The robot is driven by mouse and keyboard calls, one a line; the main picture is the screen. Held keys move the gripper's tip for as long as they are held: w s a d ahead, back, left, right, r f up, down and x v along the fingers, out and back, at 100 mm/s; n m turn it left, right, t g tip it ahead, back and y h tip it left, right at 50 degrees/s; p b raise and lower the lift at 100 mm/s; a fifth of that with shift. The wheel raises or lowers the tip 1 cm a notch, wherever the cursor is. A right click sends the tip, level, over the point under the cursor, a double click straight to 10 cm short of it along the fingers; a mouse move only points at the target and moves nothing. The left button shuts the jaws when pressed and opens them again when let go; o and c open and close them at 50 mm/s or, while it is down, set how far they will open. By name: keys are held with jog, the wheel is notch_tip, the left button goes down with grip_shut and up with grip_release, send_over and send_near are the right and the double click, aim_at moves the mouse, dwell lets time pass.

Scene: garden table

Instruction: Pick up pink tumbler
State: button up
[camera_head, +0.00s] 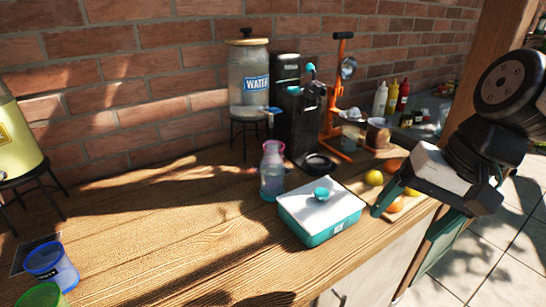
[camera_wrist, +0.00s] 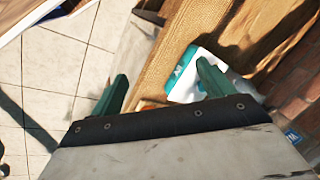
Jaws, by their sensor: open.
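A clear vessel with a pink rim and a bluish lower part (camera_head: 272,172) stands upright on the wooden table behind the ice box; it is the only pink thing I make out, and I cannot tell whether it is one piece or a pink tumbler with something in front. My gripper (camera_head: 408,215) is at the right, past the table's front edge, with its teal fingers apart and nothing between them. The spread fingers also show in the wrist view (camera_wrist: 163,88). The pink vessel is to the left of my gripper and does not show in the wrist view.
A teal-and-white ice box (camera_head: 320,212) stands between my gripper and the pink vessel. Fruit (camera_head: 374,177) lies near my fingers. A water dispenser (camera_head: 248,85) and a black machine (camera_head: 297,110) stand behind. A blue tumbler (camera_head: 52,265) is at front left. The table's left middle is clear.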

jog(key=w+a+m+t+y, duration=0.2)
jog(key=w+a+m, duration=0.3)
jog(key=w, duration=0.5)
jog(key=w+a+m+t+y, duration=0.1)
jog(key=w+a+m+y, duration=0.3)
jog(key=w, duration=0.5)
jog(key=w+a+m+t+y, duration=0.1)
jog(key=w+a+m+t, duration=0.1)
jog(key=w+a+m, duration=0.6)
jog(key=w+f+m, duration=0.2)
jog(key=f, duration=0.2)
jog(key=w+f+m+t, duration=0.1)
jog(key=w+f+m, duration=0.1)
jog(key=w+f, duration=0.1)
jog(key=w+f+m+t, duration=0.1)
jog(key=w+f, duration=0.2)
jog(key=f, duration=0.2)
jog(key=shift+d+f+m, duration=0.3)
jog(key=shift+f+m, duration=0.1)
jog(key=shift+w+a+f, duration=0.55)
jog(key=shift+a+f, duration=0.05)
jog(key=shift+f, duration=0.05)
jog(key=shift+x, duration=2.95)
jog(key=c, duration=1.2)
jog(key=shift+d+r, duration=0.1)
